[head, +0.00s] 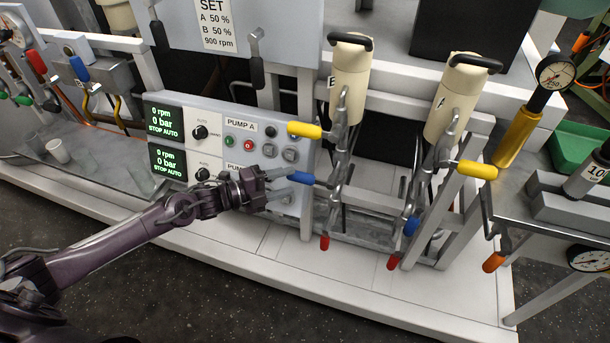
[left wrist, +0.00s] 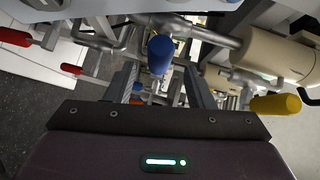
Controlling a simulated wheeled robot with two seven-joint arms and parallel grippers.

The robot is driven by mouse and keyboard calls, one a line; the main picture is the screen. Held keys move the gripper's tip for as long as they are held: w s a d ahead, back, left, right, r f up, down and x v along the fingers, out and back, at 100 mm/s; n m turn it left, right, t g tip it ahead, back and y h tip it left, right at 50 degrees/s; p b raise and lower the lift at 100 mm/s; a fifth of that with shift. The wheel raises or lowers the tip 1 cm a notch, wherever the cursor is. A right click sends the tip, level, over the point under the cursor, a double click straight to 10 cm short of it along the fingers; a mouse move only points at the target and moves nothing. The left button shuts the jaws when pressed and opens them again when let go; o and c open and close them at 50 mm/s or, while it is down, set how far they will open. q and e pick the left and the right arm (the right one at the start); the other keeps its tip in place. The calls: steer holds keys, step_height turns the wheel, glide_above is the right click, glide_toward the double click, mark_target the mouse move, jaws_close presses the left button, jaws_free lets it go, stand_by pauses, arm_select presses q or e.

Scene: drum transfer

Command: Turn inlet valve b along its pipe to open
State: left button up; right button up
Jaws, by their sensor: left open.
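The pipework under the cream cylinder marked B (head: 350,85) carries a yellow, a blue and a red lever. The blue lever (head: 302,177) sticks out to the left, across its upright pipe. No label shows which lever is inlet valve b. My left gripper (head: 282,182) is open, with its fingertips close to the end of this blue lever. In the left wrist view the blue lever (left wrist: 160,54) lies in line with the gap between the open fingers (left wrist: 159,84). I cannot tell whether they touch. My right gripper is not in view.
The yellow lever (head: 304,130) is above the blue one and the red lever (head: 324,243) below. Cylinder A (head: 460,100) with similar levers stands to the right. The pump panel (head: 230,125) is behind my left gripper. Dark floor is open in front of the white base.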

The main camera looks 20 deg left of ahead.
mark_target(294, 180)
arm_select(q)
steer(key=x, duration=0.5)
steer(key=shift+w+a, duration=0.1)
steer(key=shift+c, duration=0.2)
jaws_close()
